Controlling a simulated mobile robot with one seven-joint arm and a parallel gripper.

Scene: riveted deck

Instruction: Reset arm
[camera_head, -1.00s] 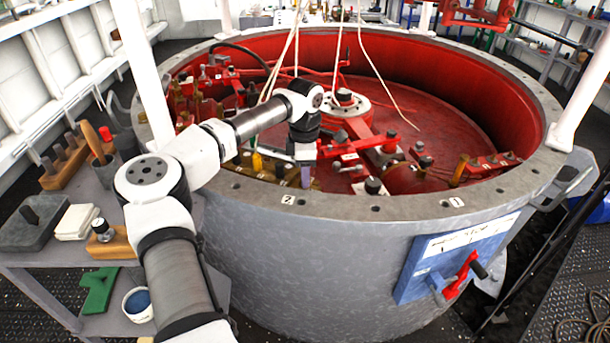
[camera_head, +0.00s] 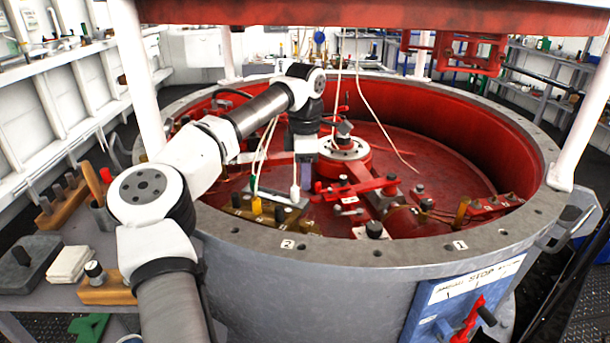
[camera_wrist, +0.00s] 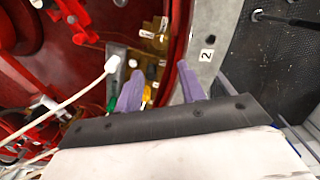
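My gripper (camera_head: 303,186) hangs above the inside of a large round grey tub with a red interior, just behind the near rim by the label 2. In the wrist view its two purple fingers (camera_wrist: 159,68) stand apart with nothing held between them. My arm reaches in from the lower left, over the rim, with the elbow raised and the last part pointing down. The fingertips' exact height above the parts below cannot be told.
The tub's rim (camera_head: 375,257) curves close below my arm. Inside are red levers (camera_head: 365,188), brass blocks, and a white cable end (camera_wrist: 112,63). A white post (camera_head: 138,75) stands left, near my arm. A red overhead beam (camera_head: 400,14) crosses the top. A side shelf holds a stone block (camera_head: 22,265).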

